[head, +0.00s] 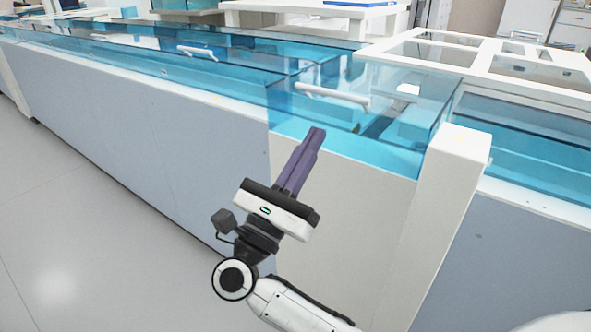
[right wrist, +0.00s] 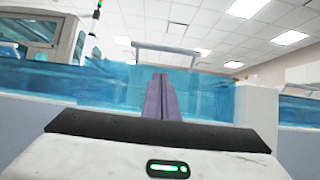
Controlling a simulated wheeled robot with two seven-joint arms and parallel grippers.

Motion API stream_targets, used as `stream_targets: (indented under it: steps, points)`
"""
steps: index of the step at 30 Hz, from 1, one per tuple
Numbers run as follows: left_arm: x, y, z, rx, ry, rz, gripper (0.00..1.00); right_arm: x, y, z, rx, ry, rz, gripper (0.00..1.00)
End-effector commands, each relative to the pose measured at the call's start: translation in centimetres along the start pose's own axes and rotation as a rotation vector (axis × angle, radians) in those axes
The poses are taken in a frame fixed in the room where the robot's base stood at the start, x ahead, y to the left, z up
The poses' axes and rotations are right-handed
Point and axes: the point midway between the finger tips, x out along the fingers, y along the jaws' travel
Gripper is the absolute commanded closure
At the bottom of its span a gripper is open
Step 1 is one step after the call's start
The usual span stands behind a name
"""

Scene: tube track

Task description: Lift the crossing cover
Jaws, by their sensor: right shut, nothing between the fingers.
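The crossing cover (head: 290,95) is a clear blue box-like lid with a white bar handle (head: 331,97) on top, standing over the track in the middle of the head view. My right gripper (head: 318,131) is shut and empty, its purple fingers together in front of the cover's near side, below the handle. In the right wrist view the shut fingers (right wrist: 160,80) point towards the blue cover (right wrist: 115,85), and the handle (right wrist: 165,47) shows above their tips. Whether the fingers touch the cover cannot be told. My left gripper is not in view.
A long blue-covered track with another white handle (head: 198,52) runs off to the left. A white post (head: 456,165) stands right of the cover. A white frame (head: 480,55) lies behind to the right. Open floor (head: 80,220) is at the left.

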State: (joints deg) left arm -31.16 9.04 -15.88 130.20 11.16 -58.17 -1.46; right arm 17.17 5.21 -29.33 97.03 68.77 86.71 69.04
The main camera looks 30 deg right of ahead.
Motion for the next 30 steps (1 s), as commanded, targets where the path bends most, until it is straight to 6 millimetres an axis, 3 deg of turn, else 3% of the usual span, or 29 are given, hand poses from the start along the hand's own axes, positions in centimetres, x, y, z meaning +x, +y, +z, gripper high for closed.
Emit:
stream_targets:
  steps: [2,7,25,30]
  points:
    - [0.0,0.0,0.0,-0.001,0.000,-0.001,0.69,1.6,0.0,0.3,0.003,-0.004,-0.001,1.00]
    - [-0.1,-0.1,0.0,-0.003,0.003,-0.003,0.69,3.1,0.0,2.1,0.003,-0.001,-0.001,1.00]
    - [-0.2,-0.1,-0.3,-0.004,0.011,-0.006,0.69,4.0,0.0,3.0,-0.002,0.004,-0.001,1.00]
    - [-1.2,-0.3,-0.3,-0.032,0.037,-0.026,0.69,5.5,-0.2,3.8,-0.008,0.035,-0.015,1.00]
